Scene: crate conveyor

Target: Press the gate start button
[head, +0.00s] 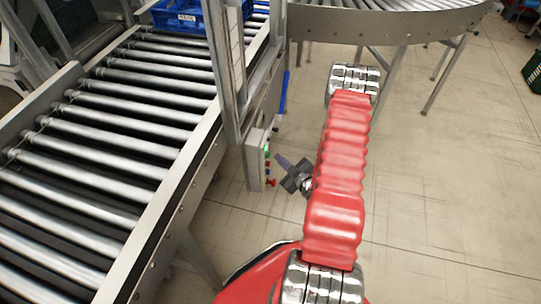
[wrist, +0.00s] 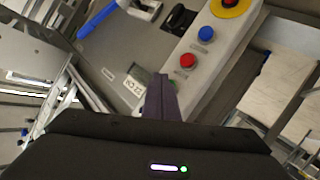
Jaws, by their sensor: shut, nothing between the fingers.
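A pale control box (head: 256,163) is mounted on the post beside the conveyor. In the wrist view its face (wrist: 216,62) carries a green button (wrist: 173,83), a red button (wrist: 188,60), a blue button (wrist: 206,33) and a red emergency stop on a yellow ring (wrist: 231,5). The green button is partly hidden by my fingers; it also shows in the head view (head: 267,147). My gripper (head: 281,159) is shut and empty, its fingertips pointing at the box. In the wrist view the closed fingertips (wrist: 160,80) overlap the green button's edge. I cannot tell whether they touch.
A roller conveyor (head: 110,120) runs along the left, with a blue crate (head: 182,20) at its far end. A metal gate frame (head: 228,70) rises behind the box. A blue handle (head: 284,92) is beside it. A curved conveyor (head: 390,20) stands behind.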

